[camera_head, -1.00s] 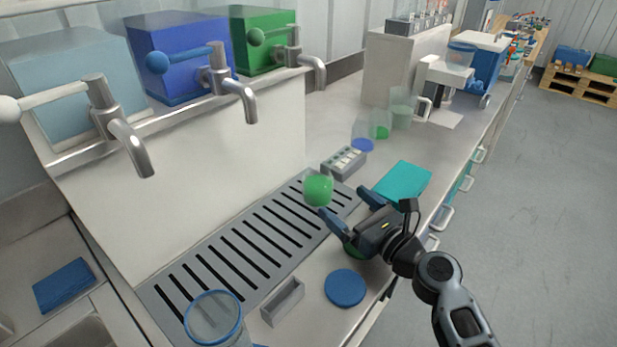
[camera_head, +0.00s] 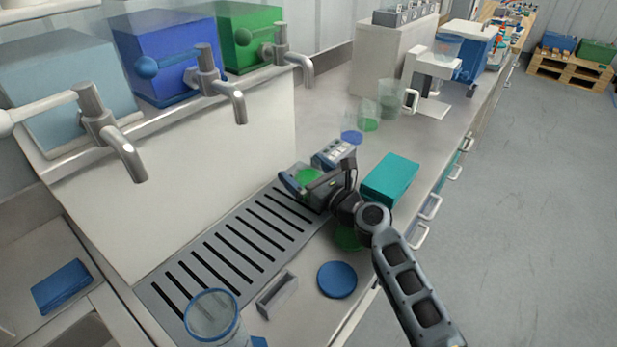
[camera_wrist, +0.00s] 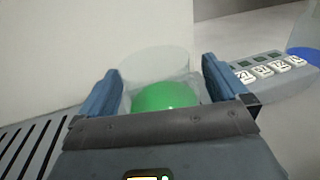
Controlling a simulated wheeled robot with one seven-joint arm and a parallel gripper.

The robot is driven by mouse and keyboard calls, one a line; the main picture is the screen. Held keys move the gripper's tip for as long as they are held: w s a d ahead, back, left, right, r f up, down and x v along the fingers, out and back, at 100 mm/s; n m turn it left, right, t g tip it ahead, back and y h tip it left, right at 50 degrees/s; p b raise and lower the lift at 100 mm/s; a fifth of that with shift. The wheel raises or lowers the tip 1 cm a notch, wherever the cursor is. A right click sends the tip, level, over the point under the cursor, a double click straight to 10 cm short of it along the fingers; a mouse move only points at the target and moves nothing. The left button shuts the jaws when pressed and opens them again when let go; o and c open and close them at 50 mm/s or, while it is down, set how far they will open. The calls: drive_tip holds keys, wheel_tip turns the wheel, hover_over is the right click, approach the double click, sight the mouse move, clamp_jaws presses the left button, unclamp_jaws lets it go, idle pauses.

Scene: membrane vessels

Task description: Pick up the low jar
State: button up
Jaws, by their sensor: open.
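The low jar (camera_head: 308,175) is a small clear vessel with green contents at the far end of the slotted drip tray (camera_head: 248,235). In the wrist view the jar (camera_wrist: 165,96) stands upright, its clear wall rising above the green. My gripper (camera_wrist: 161,72) is open, with one blue finger on each side of the jar. I cannot tell whether either finger touches it. In the head view my gripper (camera_head: 303,180) hides much of the jar's lower part.
A grey block with white labelled keys (camera_head: 333,153) stands close beyond the jar. A teal box (camera_head: 390,178) lies to the right. Clear vessels (camera_head: 369,118) stand farther back. A blue disc (camera_head: 337,280), a small grey holder (camera_head: 277,296) and a blue-rimmed vessel (camera_head: 213,317) are nearer. Taps (camera_head: 232,100) overhang at left.

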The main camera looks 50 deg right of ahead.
drive_tip(key=shift+w, duration=0.25)
drive_tip(key=shift+c, duration=0.5)
drive_tip(key=shift+r, duration=0.1)
drive_tip(key=c, duration=1.1)
